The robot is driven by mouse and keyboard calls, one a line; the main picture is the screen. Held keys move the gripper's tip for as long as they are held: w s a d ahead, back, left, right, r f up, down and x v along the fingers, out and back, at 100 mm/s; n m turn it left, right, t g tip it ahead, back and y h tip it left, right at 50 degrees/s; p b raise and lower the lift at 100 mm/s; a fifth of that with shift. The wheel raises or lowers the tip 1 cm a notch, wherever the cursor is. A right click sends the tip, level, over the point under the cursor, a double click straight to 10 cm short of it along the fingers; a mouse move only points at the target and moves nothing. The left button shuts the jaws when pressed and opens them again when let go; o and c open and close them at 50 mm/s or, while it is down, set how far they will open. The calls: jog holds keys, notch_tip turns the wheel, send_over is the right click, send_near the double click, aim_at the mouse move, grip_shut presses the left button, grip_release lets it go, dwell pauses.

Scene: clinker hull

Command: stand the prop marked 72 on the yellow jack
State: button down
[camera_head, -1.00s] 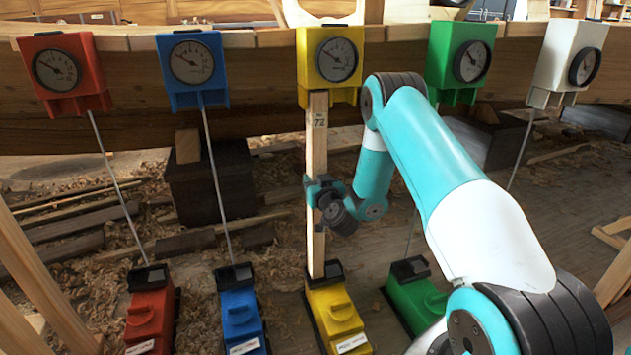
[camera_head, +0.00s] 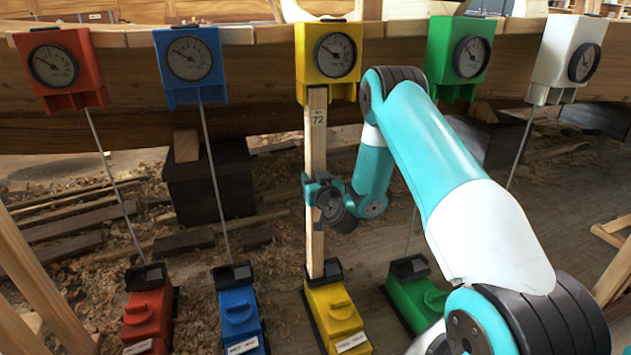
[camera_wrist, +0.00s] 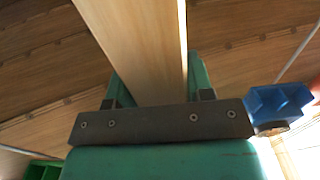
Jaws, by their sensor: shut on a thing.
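The prop marked 72 (camera_head: 316,155) is a pale upright wooden post. Its top end meets the underside of the yellow gauge box (camera_head: 328,57), and its foot is at the black cup on top of the yellow jack (camera_head: 333,306). From this view I cannot tell whether the foot bears fully on the cup. My gripper (camera_head: 318,192) is shut around the prop at about mid-height. In the wrist view the prop (camera_wrist: 142,50) runs up between the fingers, and its lower part is hidden there.
A red jack (camera_head: 149,315) and a blue jack (camera_head: 238,312) stand left of the yellow one. A green jack (camera_head: 415,296) stands close on the right. Thin rods run up to the red (camera_head: 58,66) and blue gauges (camera_head: 190,64). A dark block (camera_head: 208,185) sits behind.

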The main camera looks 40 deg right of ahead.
jog(key=shift+f+b, duration=0.3)
jog(key=shift+b, duration=0.05)
dwell(0.6)
jog(key=shift+w+p, duration=0.15)
jog(key=shift+p, duration=0.25)
dwell(0.8)
jog(key=shift+c, duration=2.4)
grip_release()
jog(key=shift+o, duration=0.2)
jog(key=shift+f, duration=0.1)
